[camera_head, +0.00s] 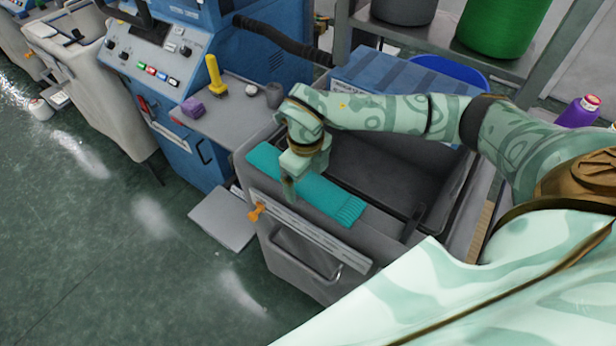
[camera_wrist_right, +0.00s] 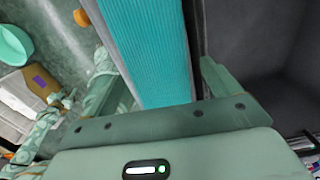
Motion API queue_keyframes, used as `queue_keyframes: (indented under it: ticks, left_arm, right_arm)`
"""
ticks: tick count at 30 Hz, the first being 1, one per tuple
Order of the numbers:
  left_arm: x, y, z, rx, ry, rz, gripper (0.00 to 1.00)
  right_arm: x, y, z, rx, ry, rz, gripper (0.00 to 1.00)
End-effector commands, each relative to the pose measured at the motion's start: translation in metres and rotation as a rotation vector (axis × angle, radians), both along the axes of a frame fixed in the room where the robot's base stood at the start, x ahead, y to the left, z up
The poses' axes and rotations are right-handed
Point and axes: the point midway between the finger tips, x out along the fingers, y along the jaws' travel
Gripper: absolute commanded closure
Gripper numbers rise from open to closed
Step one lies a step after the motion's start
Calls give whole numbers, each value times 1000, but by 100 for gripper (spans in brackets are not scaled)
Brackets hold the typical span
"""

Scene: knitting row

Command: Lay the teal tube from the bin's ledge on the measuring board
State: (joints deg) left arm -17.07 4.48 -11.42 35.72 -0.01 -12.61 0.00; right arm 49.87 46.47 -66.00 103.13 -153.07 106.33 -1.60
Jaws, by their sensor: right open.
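The teal tube (camera_head: 338,204), a flat ribbed knit piece, lies along the ledge of the grey bin (camera_head: 295,262). In the right wrist view the tube (camera_wrist_right: 150,45) runs away from the gripper between its two fingers. My right gripper (camera_head: 293,188) is over the tube, pointing down, with its fingers apart on either side of the tube's width. Its palm and wrist hide part of the tube in the head view. A pale board with a tan, ruler-like strip (camera_head: 480,228) is right of the bin; I cannot tell surely that it is the measuring board. My left gripper is out of view.
The bin's dark hollow (camera_head: 400,170) lies right of the ledge. An orange knob (camera_head: 256,211) and a rail are on its front. A blue machine (camera_head: 180,140) with a shelf holding a yellow-handled tool (camera_head: 214,75) and purple block (camera_head: 193,107) stands left. A purple bottle (camera_head: 581,112) is far right.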

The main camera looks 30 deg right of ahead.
Motion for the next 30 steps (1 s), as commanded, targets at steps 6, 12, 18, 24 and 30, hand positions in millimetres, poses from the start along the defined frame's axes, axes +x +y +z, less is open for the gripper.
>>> queue_keyframes:
  ticks: [6, 12, 18, 24, 30]
  left_arm:
    - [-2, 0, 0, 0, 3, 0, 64]
    - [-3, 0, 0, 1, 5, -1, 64]
    - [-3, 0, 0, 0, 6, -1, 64]
    - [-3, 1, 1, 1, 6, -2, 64]
    - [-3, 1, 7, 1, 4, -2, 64]
  right_arm:
    - [0, 0, -2, 0, -1, 1, 11]
    - [0, 0, -1, 0, -1, 1, 59]
    - [0, 0, -1, 0, -1, 1, 59]
    - [1, 0, 5, 1, -3, 1, 59]
    - [-4, 1, 40, 1, -5, 4, 59]
